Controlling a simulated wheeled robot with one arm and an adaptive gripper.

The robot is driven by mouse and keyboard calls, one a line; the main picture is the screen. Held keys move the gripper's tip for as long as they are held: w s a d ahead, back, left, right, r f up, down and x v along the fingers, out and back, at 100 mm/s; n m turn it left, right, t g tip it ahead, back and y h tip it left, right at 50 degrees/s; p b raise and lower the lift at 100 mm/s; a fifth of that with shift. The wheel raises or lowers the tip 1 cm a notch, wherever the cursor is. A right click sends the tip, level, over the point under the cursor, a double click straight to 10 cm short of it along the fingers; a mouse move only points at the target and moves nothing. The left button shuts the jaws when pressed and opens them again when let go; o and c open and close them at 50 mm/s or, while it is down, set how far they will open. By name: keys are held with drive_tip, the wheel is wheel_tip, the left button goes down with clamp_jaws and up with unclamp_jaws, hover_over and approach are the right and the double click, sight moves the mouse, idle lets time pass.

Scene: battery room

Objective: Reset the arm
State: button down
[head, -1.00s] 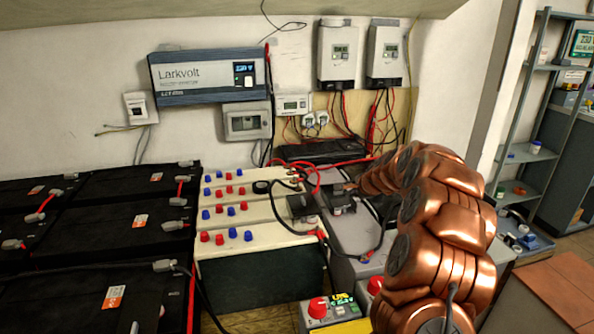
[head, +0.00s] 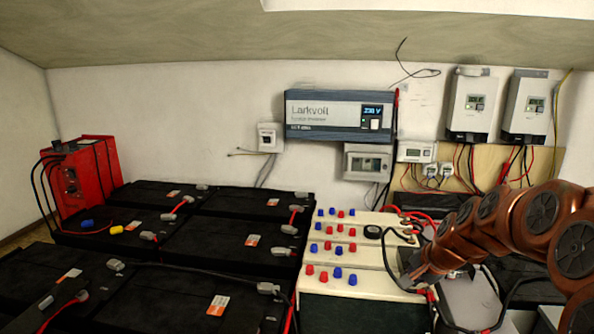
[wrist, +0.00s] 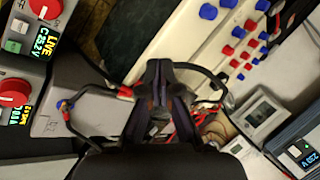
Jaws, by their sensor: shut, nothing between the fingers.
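My copper-coloured arm reaches in from the right in the head view. Its dark gripper (head: 408,264) is over the right end of the white battery bank (head: 362,258). In the wrist view my gripper's two black fingers (wrist: 160,72) are together with nothing between them. Cables and part of the batteries show behind the fingers. I cannot tell from these views whether the fingers touch the surface or a cable.
Black batteries (head: 205,245) with cables fill the left. A red unit (head: 85,180) stands behind them. A Larkvolt inverter (head: 335,112) and two wall chargers (head: 478,105) hang above. Boxes with red knobs (wrist: 14,92) show in the wrist view. Loose cables lie around my gripper.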

drive_tip(key=s+a+n+g, duration=0.2)
drive_tip(key=s+a+n, duration=0.15)
drive_tip(key=s, duration=0.55)
drive_tip(key=s+a+n+g, duration=0.2)
drive_tip(key=s+a, duration=0.3)
drive_tip(key=s, duration=0.4)
drive_tip(key=s+f+n+g+h, duration=0.25)
drive_tip(key=s+n+g, duration=0.2)
drive_tip(key=s, duration=1.75)
wheel_tip(320, 180, up, 14)
drive_tip(key=t+p, duration=0.1)
drive_tip(key=p, duration=1.1)
drive_tip(key=shift+w+f+n, duration=0.2)
drive_tip(key=shift+w+n, duration=0.1)
drive_tip(key=c, duration=1.9)
unclamp_jaws()
drive_tip(key=shift+d, duration=0.1)
